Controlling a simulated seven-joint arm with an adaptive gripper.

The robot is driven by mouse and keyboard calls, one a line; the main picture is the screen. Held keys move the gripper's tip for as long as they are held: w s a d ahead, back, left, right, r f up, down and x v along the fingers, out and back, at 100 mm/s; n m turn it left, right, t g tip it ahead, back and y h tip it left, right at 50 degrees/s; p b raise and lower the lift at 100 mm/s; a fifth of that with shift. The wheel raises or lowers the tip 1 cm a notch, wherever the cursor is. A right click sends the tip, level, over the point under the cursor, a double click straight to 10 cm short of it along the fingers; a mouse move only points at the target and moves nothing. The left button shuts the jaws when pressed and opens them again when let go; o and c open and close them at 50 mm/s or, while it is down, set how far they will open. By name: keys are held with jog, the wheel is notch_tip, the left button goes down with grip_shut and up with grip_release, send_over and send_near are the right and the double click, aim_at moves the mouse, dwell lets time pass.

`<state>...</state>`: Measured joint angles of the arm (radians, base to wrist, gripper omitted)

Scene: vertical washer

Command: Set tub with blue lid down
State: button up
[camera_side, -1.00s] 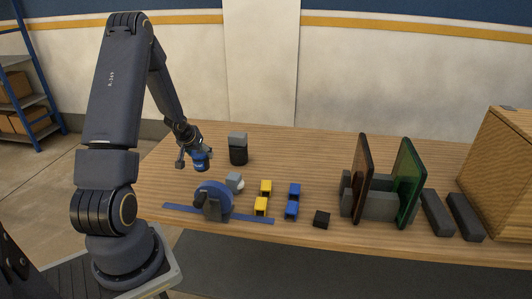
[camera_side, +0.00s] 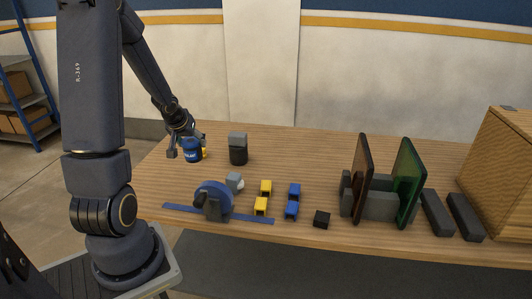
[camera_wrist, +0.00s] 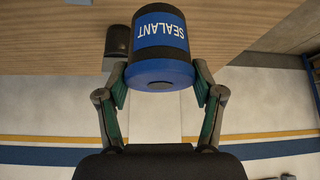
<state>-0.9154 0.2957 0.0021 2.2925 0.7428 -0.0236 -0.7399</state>
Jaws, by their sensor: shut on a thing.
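The tub with blue lid (camera_side: 193,151) is at the far left end of the table in the side view. In the wrist view the tub (camera_wrist: 160,45) has a dark body, a blue label reading SEALANT upside down, and a blue lid facing the camera. My gripper (camera_wrist: 160,84) has one finger on each side of it and is shut on it near the lid. In the side view my gripper (camera_side: 188,146) partly covers the tub. I cannot tell whether the tub's base touches the table.
A dark container with a grey lid (camera_side: 238,148) stands to the right of the tub. A blue wheel-like fixture (camera_side: 213,199), yellow and blue blocks (camera_side: 265,187) and upright panels (camera_side: 408,180) stand nearer the front and right.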

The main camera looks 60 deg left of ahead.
jog(key=w+d+m+t+h, duration=0.2)
jog(key=w+d+m, duration=0.3)
jog(key=w+d, duration=1.2)
jog(key=shift+w+a+f, duration=0.95)
jog(key=shift+w+f, duration=1.35)
jog(key=shift+w, duration=0.25)
jog(key=shift+w+a+f, duration=0.9)
jog(key=shift+w+f, duration=1.4)
jog(key=shift+w, duration=0.25)
jog(key=shift+w+a+f, duration=0.95)
jog(key=shift+w+f, duration=1.35)
jog(key=shift+w, duration=0.25)
jog(key=shift+f, duration=0.1)
jog(key=o, duration=1.3)
